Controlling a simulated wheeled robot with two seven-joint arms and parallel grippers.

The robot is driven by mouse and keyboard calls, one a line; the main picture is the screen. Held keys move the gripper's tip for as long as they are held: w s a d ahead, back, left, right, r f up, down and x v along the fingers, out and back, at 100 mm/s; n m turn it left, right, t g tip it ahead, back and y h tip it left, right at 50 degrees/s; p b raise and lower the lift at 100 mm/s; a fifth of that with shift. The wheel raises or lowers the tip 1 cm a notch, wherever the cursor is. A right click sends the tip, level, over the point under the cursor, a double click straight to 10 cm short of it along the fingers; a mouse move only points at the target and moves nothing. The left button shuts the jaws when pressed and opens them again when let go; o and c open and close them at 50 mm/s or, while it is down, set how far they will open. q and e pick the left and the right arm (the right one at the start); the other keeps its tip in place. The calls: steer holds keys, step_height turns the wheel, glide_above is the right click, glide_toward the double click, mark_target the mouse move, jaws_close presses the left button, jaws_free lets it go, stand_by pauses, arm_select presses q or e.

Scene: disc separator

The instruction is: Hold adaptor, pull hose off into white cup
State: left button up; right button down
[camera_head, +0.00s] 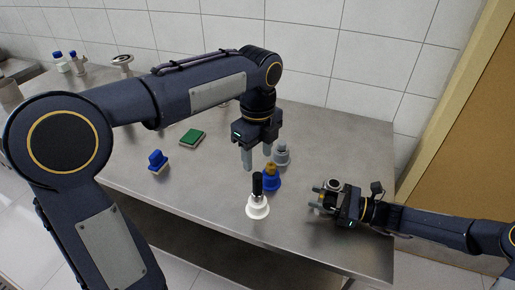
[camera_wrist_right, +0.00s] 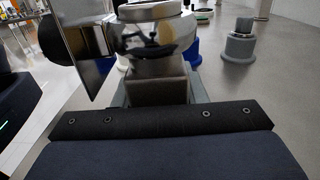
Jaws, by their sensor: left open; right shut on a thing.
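My right gripper (camera_head: 321,199) lies low at the right of the table, shut on a shiny metal piece that looks like the adaptor (camera_head: 334,184). The adaptor (camera_wrist_right: 150,38) fills the top middle of the right wrist view. A white cup (camera_head: 258,210) stands near the table's front edge, left of the right gripper. A black cylinder, perhaps the hose (camera_head: 257,184), stands upright in it. My left gripper (camera_head: 257,161) is open and empty, fingers down, above and behind the white cup. I cannot tell whether any hose is on the adaptor.
A blue cup with a brass piece (camera_head: 271,179) and a grey cup with a grey piece (camera_head: 281,156) stand behind the white cup. A blue block (camera_head: 158,161) and a green pad (camera_head: 193,137) lie to the left. The table's right back is clear.

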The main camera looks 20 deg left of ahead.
arm_select(q)
steer(key=shift+r, duration=2.65)
arm_select(e)
steer(key=shift+f, duration=0.3)
steer(key=c, duration=1)
jaws_free()
steer(key=o, duration=1)
steer(key=shift+r, duration=0.2)
steer(key=shift+w+d, duration=0.1)
steer(key=shift+d, duration=4.4)
arm_select(q)
steer(key=shift+r, duration=0.1)
